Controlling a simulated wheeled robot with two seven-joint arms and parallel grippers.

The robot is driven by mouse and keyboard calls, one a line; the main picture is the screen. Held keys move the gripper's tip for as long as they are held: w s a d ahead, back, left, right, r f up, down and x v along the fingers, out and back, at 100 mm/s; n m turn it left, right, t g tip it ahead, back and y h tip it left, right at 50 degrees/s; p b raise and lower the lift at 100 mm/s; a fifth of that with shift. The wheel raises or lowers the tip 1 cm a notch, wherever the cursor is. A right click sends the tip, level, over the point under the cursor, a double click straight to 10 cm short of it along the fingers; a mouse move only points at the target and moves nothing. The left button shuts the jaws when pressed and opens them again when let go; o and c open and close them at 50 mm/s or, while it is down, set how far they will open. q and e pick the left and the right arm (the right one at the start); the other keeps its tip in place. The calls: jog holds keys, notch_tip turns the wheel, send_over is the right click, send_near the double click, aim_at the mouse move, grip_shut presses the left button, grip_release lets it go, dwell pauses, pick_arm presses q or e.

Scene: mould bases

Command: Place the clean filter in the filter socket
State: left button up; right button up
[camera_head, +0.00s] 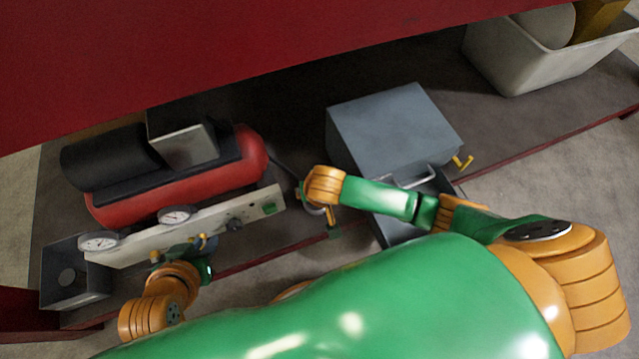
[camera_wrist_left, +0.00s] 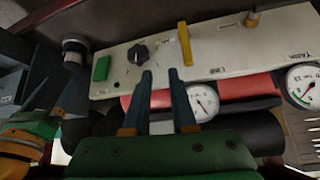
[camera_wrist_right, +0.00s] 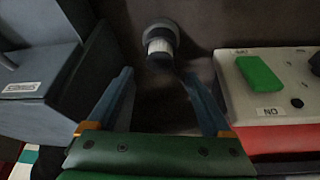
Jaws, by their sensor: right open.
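A short cylinder with a white ribbed band and a dark cap (camera_wrist_right: 160,42), looking like the filter, stands ahead of my right gripper (camera_wrist_right: 159,75). The right fingers are open around empty space, with the cylinder beyond and between their tips. It also shows in the left wrist view (camera_wrist_left: 74,52), beside the panel's end. I cannot tell whether it is clean or sits in a socket. My left gripper (camera_wrist_left: 160,72) is open and empty, over the white control panel (camera_wrist_left: 215,45). No separate empty filter socket is clearly visible.
The red compressor tank (camera_head: 170,190) lies behind the panel. A grey cabinet (camera_head: 390,130) with a pulled-out drawer stands right of my right gripper. A grey box (camera_head: 75,290) with a round hole is at left. A white bin (camera_head: 500,65) is at upper right.

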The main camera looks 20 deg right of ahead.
jog(key=p+v, duration=0.3)
jog(key=v, duration=0.3)
pick_arm(q)
jog(key=s+a+f+g+y, duration=0.1)
jog(key=s+f+g, duration=0.3)
jog(key=f, duration=0.5)
jog(key=shift+s+a+g, duration=0.3)
jog(key=shift+s+a, duration=0.1)
jog(key=shift+s, duration=0.85)
pick_arm(e)
jog(key=s+d+f+n+g+y, duration=0.1)
jog(key=s+d+f+n, duration=0.2)
jog(key=s+d+f, duration=0.3)
jog(key=s+f, duration=0.2)
jog(key=s, duration=0.2)
jog(key=shift+s+n+g, duration=0.2)
jog(key=shift+n+g, duration=0.2)
pick_arm(q)
jog(key=shift+r, duration=0.1)
